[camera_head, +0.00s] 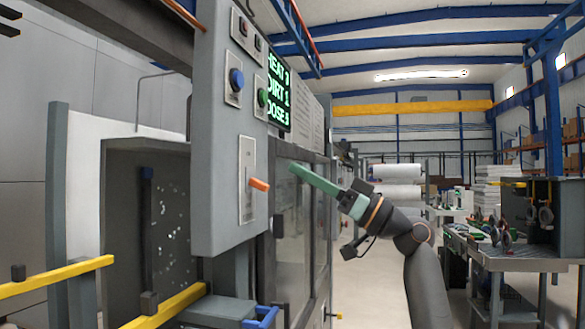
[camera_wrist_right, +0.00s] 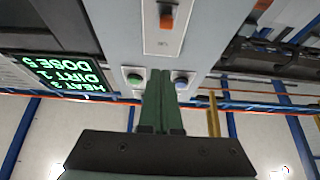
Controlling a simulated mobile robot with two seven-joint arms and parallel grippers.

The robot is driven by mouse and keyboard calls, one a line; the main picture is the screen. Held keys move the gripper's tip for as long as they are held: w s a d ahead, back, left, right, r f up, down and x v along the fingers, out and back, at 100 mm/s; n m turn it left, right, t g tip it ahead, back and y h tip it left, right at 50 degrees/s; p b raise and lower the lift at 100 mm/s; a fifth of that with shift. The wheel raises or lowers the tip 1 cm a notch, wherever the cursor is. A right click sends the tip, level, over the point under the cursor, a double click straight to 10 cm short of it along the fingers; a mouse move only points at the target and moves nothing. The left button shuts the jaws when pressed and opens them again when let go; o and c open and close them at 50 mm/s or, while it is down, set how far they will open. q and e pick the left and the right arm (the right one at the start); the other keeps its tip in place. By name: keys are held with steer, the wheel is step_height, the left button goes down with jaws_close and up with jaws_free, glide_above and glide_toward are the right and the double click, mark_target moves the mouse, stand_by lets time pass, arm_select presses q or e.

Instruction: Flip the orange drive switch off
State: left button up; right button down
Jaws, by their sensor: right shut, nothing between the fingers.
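The orange drive switch (camera_head: 259,184) sticks out of a pale slotted plate (camera_head: 246,158) on the front of a grey control panel (camera_head: 222,140). It also shows at the top of the right wrist view (camera_wrist_right: 166,21), where the picture is upside down. I cannot tell whether its position is on or off. My right gripper (camera_head: 294,169) has green fingers, shut and empty. In the head view its tips are right of the switch and slightly higher, apart from it. In the right wrist view the fingers point at the panel, between a green and a blue button. My left gripper is not in view.
A blue button (camera_head: 236,79), a green button (camera_head: 263,97) and a lit display (camera_head: 279,92) are above the switch. A glazed machine door (camera_head: 297,230) is to its right. Yellow rails (camera_head: 55,276) are at the lower left. A grey workbench (camera_head: 520,258) stands at the right.

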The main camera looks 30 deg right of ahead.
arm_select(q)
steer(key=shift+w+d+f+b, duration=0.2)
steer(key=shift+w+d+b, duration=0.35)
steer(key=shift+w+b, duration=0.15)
arm_select(e)
steer(key=s+f, duration=0.1)
steer(key=s+d+f, duration=0.2)
steer(key=f, duration=0.1)
steer(key=shift+d, duration=0.25)
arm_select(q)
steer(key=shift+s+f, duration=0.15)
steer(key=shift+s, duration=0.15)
